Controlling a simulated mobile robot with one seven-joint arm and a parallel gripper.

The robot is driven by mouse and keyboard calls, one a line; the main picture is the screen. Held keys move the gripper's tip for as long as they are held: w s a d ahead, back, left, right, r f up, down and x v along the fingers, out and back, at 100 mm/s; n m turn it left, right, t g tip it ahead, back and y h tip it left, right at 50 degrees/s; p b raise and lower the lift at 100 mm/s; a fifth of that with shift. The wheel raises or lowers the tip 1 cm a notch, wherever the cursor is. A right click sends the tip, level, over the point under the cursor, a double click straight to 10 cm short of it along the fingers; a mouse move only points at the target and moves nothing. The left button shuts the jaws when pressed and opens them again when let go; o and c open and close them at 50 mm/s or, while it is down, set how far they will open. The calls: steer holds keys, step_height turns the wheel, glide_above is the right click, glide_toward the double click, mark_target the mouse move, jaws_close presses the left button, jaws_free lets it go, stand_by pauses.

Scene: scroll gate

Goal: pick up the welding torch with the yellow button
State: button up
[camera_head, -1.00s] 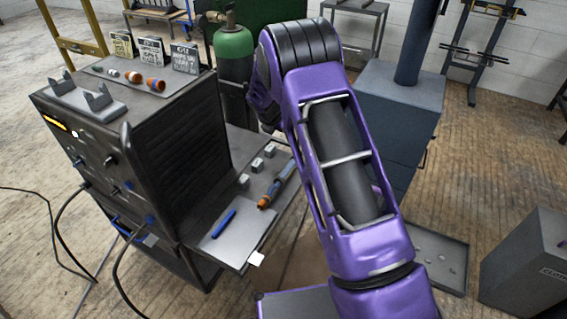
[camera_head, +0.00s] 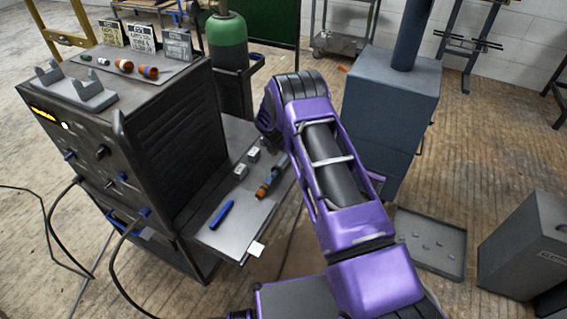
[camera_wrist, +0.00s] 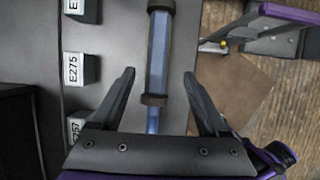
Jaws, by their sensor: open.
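A slim torch-like tool with a blue-grey body and orange-brown end (camera_head: 264,187) lies on the welder cart's side shelf (camera_head: 222,240), partly hidden by my arm. In the wrist view its blue-grey handle (camera_wrist: 158,45) with dark brown bands runs lengthwise between the fingers. My gripper (camera_wrist: 158,74) is open, with one finger on each side of the handle and a gap on both sides. I cannot tell its height above the handle. No yellow button can be made out on the tool. In the head view my gripper is hidden behind my arm.
Small labelled blocks (camera_wrist: 84,69) stand left of the tool. A blue stick (camera_head: 221,214) lies near the shelf's front. The dark welder cabinet (camera_head: 165,130) rises left of the shelf. A green cylinder (camera_head: 227,45) stands behind. A floor tray (camera_head: 445,233) lies to the right.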

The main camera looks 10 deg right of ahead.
mark_target(283, 159)
steer(key=shift+b+x, duration=0.55)
steer(key=shift+x, duration=2.1)
steer(key=shift+w+a+r, duration=0.1)
steer(key=shift+w+a, duration=0.05)
steer(key=shift+a, duration=0.05)
jaws_close()
